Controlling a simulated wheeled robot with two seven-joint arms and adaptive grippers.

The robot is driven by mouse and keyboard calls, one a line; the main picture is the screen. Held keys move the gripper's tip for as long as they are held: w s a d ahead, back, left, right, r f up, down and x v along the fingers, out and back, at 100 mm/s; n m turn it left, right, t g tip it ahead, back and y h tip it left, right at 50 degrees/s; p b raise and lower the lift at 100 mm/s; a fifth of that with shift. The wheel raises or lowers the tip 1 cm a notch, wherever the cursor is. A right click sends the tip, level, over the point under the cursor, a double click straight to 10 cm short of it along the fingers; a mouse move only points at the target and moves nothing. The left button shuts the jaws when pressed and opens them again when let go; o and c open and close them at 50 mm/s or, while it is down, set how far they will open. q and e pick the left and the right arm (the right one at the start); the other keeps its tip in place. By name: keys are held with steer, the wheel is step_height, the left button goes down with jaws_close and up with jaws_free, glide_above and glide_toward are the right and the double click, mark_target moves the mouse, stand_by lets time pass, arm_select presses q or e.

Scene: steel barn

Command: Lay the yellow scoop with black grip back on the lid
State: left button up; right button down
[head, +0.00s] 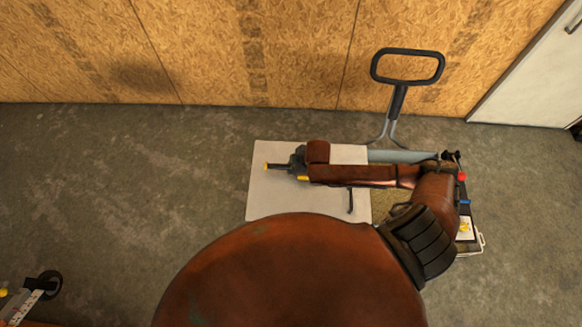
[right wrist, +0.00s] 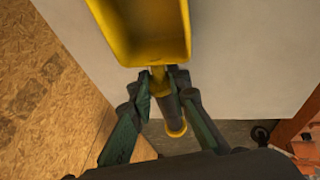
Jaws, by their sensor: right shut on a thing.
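The yellow scoop with black grip shows best in the right wrist view, its yellow bowl (right wrist: 145,38) at the top and its dark grip with a yellow end running down between the fingers. My right gripper (right wrist: 160,88) is shut on the grip near the bowl. In the head view my right gripper (head: 293,161) is over the pale flat panel (head: 270,200), which looks like the lid. The scoop's grip (head: 276,167) points left there, and my arm hides most of the bowl. I cannot tell the scoop's height above the panel. My left gripper is out of view.
A box with a metal latch (head: 476,243) shows at the panel's right, partly behind my arm. A black loop handle (head: 408,67) rises behind it near the wooden wall (head: 220,50). A small dark L-shaped piece (head: 351,200) is on the panel.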

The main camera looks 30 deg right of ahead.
steer(key=c, duration=1.8)
jaws_free()
steer(key=p+v, duration=0.2)
steer(key=v, duration=1)
steer(key=shift+r, duration=0.1)
